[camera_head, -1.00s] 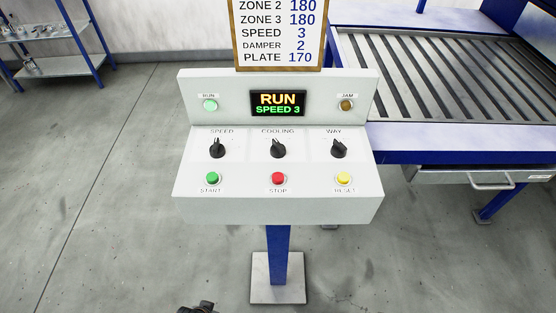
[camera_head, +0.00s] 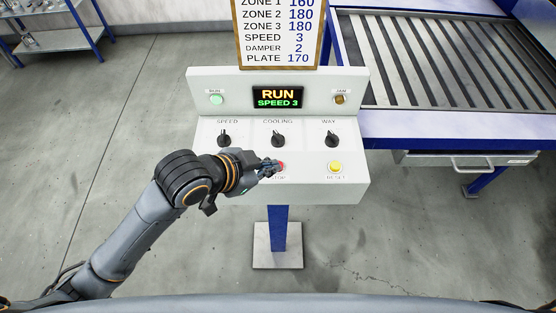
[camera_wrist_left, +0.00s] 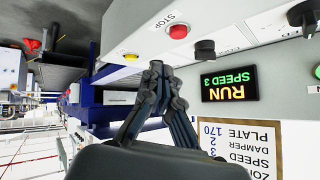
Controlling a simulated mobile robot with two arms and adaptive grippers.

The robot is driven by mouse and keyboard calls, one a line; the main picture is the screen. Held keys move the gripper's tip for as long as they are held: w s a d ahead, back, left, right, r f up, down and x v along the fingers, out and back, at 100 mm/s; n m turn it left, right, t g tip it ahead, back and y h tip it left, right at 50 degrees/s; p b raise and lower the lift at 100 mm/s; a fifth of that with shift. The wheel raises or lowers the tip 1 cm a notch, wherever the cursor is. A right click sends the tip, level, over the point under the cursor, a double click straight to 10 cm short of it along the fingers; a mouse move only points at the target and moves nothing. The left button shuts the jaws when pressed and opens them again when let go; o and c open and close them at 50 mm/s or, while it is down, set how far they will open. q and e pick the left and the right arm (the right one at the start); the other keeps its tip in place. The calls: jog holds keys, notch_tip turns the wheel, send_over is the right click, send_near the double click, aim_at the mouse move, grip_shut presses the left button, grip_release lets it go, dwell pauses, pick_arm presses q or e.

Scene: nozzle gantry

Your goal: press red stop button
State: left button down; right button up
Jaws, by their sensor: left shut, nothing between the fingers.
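The red stop button (camera_head: 280,166) is on the lower row of the white control panel (camera_head: 300,190), partly covered by my left gripper in the head view. It shows whole in the left wrist view (camera_wrist_left: 179,31). My left gripper (camera_head: 274,166) is shut and empty, with its fingertips just beside the button in the head view. In the left wrist view its tips (camera_wrist_left: 156,66) are a little short of the button, with a visible gap. The display (camera_head: 277,97) reads RUN, SPEED 3. My right gripper is not in view.
A yellow reset button (camera_head: 335,167) is right of the stop button. The green start button is hidden behind my left arm. Three black knobs, the middle one cooling (camera_head: 278,138), sit above. A blue-framed roller conveyor (camera_head: 440,144) stands behind on the right.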

pick_arm(q)
jog(key=w+d+r+m+g, duration=0.1)
jog(key=w+r+m, duration=0.4)
jog(key=m, duration=0.1)
jog(key=shift+m+h, duration=0.3)
jog(key=shift+d, duration=0.1)
notch_tip(320, 180, down, 7)
jog(key=b, duration=0.8)
jog(key=shift+f, duration=0.85)
jog(key=shift+f, duration=0.15)
jog(key=shift+f, duration=0.3)
